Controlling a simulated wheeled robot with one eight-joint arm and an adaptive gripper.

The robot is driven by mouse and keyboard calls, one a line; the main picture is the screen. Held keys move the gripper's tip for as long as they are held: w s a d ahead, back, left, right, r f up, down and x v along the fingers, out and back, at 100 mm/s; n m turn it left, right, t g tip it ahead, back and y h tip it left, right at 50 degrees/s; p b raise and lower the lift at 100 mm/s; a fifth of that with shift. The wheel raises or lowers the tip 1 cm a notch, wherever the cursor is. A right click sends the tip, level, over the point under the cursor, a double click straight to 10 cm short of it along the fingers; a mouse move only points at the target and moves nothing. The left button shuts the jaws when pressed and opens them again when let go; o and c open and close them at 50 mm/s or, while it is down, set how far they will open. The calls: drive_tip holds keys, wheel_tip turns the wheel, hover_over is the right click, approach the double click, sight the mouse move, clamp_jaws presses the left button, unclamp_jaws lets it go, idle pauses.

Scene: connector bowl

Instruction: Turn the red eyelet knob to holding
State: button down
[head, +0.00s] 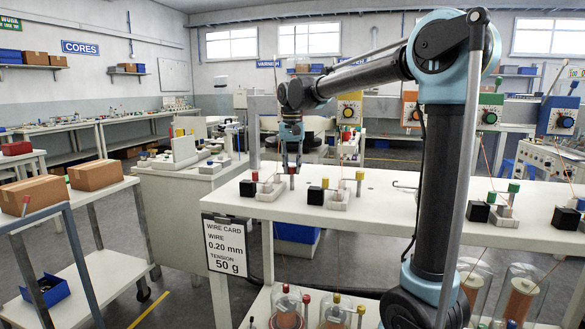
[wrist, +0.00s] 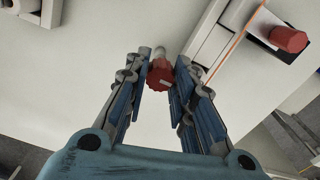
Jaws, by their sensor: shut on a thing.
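The red eyelet knob (wrist: 160,74) is a ribbed red knob with a small pale mark on its side, on a grey stem. It sits between my fingertips in the wrist view, and my gripper (wrist: 161,80) is shut on it. In the head view my gripper (head: 291,150) points down over the white bench, with the red knob (head: 291,171) just at its tips. The pointer position of the knob cannot be read.
A second red cap (wrist: 290,39) stands close by on the right in the wrist view, near an orange wire. Black blocks (head: 315,196) and colored posts line the white bench (head: 385,205). A wire card (head: 226,247) reads 0.20 mm, 50 g.

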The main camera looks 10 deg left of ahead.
drive_tip(key=shift+m, duration=0.3)
drive_tip(key=c, duration=1.3)
unclamp_jaws()
wheel_tip(320, 180, up, 12)
drive_tip(key=shift+f, duration=0.1)
